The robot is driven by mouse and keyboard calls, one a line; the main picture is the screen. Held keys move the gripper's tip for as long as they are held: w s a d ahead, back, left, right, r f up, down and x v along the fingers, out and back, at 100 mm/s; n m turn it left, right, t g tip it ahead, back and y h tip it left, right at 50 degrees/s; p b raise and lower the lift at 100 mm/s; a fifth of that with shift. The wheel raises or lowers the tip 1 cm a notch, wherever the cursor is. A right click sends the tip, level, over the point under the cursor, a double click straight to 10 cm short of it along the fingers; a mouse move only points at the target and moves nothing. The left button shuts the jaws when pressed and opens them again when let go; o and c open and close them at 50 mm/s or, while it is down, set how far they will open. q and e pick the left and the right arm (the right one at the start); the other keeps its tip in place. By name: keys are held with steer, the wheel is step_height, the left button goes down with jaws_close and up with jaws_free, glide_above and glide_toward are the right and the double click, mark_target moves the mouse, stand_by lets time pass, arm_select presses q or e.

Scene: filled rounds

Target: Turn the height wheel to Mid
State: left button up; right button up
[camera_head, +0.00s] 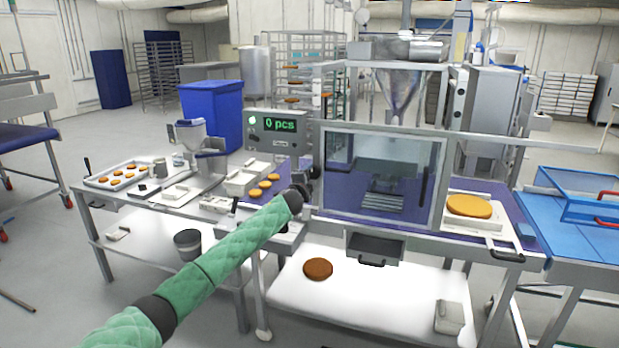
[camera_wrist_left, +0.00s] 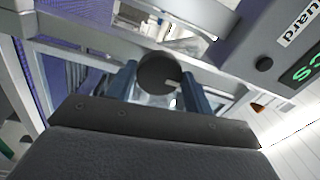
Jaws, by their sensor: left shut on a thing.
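The height wheel (camera_wrist_left: 158,72) is a dark round knob with a small pale mark towards its right edge in the left wrist view. My left gripper (camera_wrist_left: 160,86) is shut on it, with one blue finger on each side. In the head view my left gripper (camera_head: 304,184) is at the left front corner of the guarded machine (camera_head: 383,180), and it and my wrist mostly hide the wheel. No Mid label is readable in either view. My right gripper is not in view.
A grey control box (camera_head: 277,134) with a green "0 pcs" display stands behind my gripper. A clear guard (camera_head: 383,165) is close on the right. A dark drawer (camera_head: 375,247) hangs below it.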

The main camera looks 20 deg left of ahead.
arm_select(q)
steer(key=o, duration=1)
steer(key=shift+c, duration=0.2)
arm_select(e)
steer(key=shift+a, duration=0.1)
arm_select(q)
steer(key=shift+s+f, duration=0.1)
steer(key=shift+s, duration=0.1)
steer(key=s+b, duration=0.2)
steer(key=s, duration=0.5)
steer(key=shift+s+f+b, duration=0.15)
steer(key=shift+f+b, duration=0.05)
steer(key=shift+b, duration=0.1)
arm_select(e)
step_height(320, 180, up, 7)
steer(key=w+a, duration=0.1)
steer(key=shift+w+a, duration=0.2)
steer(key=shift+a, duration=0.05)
arm_select(q)
steer(key=shift+a, duration=0.15)
